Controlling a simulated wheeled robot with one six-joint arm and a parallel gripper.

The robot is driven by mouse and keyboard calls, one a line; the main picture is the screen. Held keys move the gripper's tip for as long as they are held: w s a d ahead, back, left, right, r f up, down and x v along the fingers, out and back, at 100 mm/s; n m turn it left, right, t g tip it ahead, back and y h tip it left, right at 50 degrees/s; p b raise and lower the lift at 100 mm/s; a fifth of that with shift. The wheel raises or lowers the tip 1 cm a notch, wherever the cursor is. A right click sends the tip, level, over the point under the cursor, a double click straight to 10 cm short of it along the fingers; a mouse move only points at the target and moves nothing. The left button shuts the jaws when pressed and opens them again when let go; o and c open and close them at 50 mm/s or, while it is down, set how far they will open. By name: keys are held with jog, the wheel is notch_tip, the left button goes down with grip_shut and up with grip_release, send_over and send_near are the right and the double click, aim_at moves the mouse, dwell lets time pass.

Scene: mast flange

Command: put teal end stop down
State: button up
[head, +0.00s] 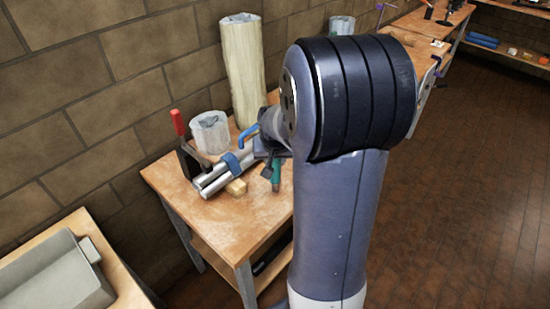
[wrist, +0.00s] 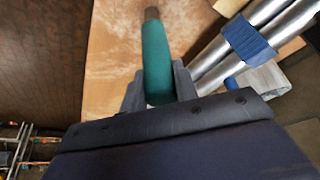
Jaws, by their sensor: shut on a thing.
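The teal end stop (wrist: 156,55) is a rounded teal cylinder with a dark narrow tip. My gripper (wrist: 158,82) is shut on it, one grey finger on each side, in the wrist view. In the head view the teal end stop (head: 276,174) hangs tip down below my gripper (head: 272,158), over the right part of the wooden table (head: 238,219). I cannot tell whether its tip touches the tabletop. My own arm hides much of the gripper and the table's right end in the head view.
Two silver tubes (head: 212,179) with a blue collar (head: 231,164) lie left of the gripper. The table's front is clear.

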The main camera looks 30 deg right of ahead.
jog(key=shift+f, duration=0.15)
jog(key=o, duration=1)
jog(key=shift+o, duration=0.2)
jog(key=v, duration=1.2)
jog(key=shift+r, duration=0.25)
jog(key=shift+f, duration=0.1)
